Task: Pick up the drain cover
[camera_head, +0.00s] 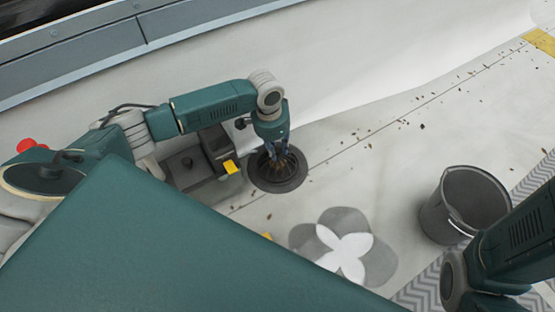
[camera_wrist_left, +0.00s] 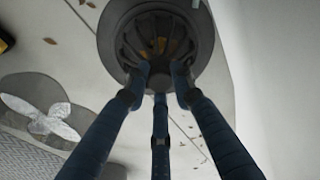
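The drain cover (camera_head: 284,173) is a dark, ribbed dome on a round, dark drain flange (camera_head: 262,184) in the pale roof floor. My left gripper (camera_head: 274,153) points down at it from above. In the left wrist view, three blue fingers of my left gripper (camera_wrist_left: 160,80) reach to the near side of the drain cover (camera_wrist_left: 158,35), their tips apart and overlapping its ribs. I cannot tell whether they touch or grip it. Brown and yellowish bits show among the ribs. My right arm enters at the lower right of the head view; its gripper is out of view.
A dark grey bucket (camera_head: 465,203) stands at the right, near my right arm. A grey unit with a yellow tag (camera_head: 231,167) sits just left of the drain. A painted fan mark (camera_head: 343,248) lies on the floor. Scattered leaves line a seam; a raised parapet runs behind.

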